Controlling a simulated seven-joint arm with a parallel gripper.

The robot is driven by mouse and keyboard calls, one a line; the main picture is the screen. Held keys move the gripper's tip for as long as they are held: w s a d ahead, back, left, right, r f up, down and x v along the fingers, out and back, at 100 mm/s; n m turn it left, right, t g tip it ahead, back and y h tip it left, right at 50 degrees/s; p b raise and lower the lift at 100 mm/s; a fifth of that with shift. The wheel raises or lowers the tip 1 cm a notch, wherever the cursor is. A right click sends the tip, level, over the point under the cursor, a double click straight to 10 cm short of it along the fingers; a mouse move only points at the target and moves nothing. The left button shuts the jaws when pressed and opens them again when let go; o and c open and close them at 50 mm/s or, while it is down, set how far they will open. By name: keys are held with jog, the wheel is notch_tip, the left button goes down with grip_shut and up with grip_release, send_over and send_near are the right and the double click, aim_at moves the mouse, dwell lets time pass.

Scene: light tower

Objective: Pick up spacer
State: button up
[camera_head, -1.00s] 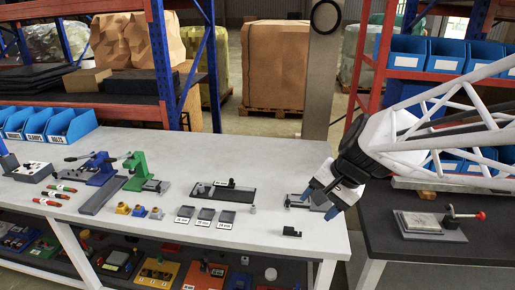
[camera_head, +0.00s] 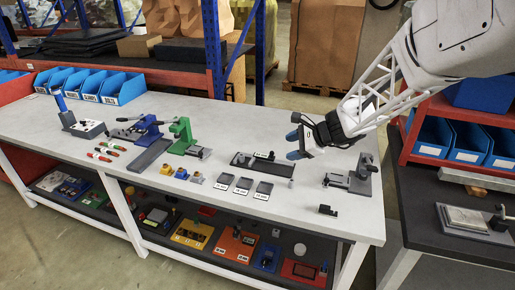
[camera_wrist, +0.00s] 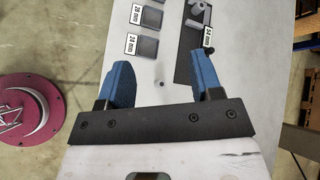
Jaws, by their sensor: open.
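My gripper (camera_head: 294,146) is open and empty above the back of the bench, tilted, with two blue fingers. In the wrist view my gripper (camera_wrist: 165,72) shows its fingers spread wide over the bench top. A small grey upright cylinder, probably the spacer (camera_head: 291,183), stands on the bench right of the labelled trays, below and apart from my gripper. In the wrist view a small round grey piece (camera_wrist: 160,84) lies between the fingers in the picture; it is probably the same cylinder. Three flat trays (camera_head: 244,184) with size labels lie beside it.
A black plate fixture (camera_head: 258,164) lies behind the trays. A grey clamp fixture (camera_head: 350,180) stands to the right and a small black block (camera_head: 327,210) in front. Green (camera_head: 182,135) and blue (camera_head: 147,128) presses stand left.

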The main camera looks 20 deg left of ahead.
jog(key=w+a+f+m+y, duration=0.1)
jog(key=w+a+f+m, duration=0.2)
jog(key=w+a+f, duration=0.35)
jog(key=m+t+y, duration=0.1)
jog(key=m+t, duration=0.1)
jog(key=m, duration=0.3)
send_near(242, 155)
jog(key=shift+w+a+f, duration=0.2)
jog(key=shift+a+f, duration=0.2)
jog(key=shift+y, duration=0.3)
jog(key=shift+x, duration=1.25)
jog(key=shift+a, duration=0.1)
jog(key=shift+x, duration=2.5)
jog(key=shift+f, duration=0.1)
